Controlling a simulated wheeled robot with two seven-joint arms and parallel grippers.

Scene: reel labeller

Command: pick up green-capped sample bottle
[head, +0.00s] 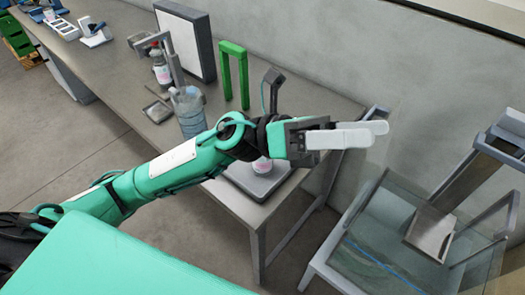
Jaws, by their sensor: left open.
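My left gripper (378,131) reaches in from the left over the right end of the bench, its pale fingers pointing right and holding nothing. Below its wrist, the lower part of a small bottle with a pink label (262,166) stands on a grey square plate (262,184). My arm hides the top of this bottle, so I cannot tell its cap colour. Another bottle with a pink label (162,72) and a dark reddish top stands further back on the bench. No green cap shows clearly. My right gripper is out of view.
On the bench (115,88) stand a clear container (190,112), a green arch-shaped frame (233,73), a white framed panel (184,42) and a dark post (272,88). A glass-walled tank (400,232) stands to the right, below the gripper. The wall runs behind the bench.

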